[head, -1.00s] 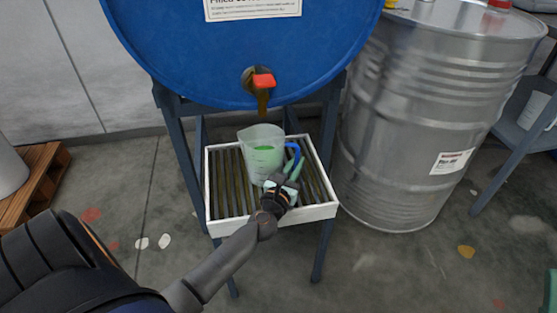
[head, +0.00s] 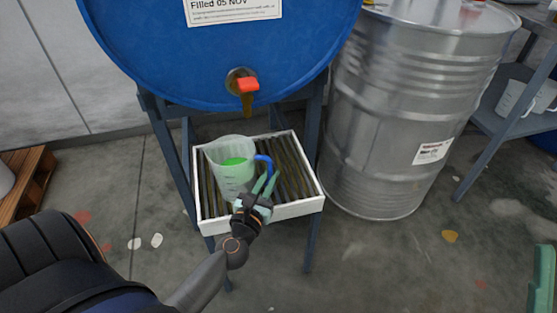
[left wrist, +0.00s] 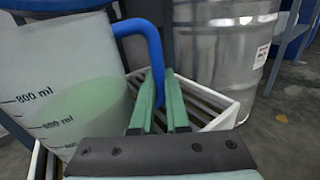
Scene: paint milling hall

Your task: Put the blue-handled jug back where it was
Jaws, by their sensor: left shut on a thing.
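The blue-handled jug (head: 232,177) is a translucent measuring jug with green liquid in it. It is over the left part of the slatted drip tray (head: 290,209), left of the tap. I cannot tell if its base touches the slats. My left gripper (head: 259,193) is shut on its blue handle (head: 265,162) from the front right. In the left wrist view the jug (left wrist: 60,85) fills the left side, and its blue handle (left wrist: 153,50) runs down to the green fingers (left wrist: 161,105). My right gripper does not show.
A blue drum (head: 200,65) with a red-handled tap (head: 247,86) lies on a stand above the tray. A steel drum (head: 385,150) stands close on the right. A shelf (head: 490,125) holds a pale container (head: 511,96). A green thing (head: 542,284) is at the right edge.

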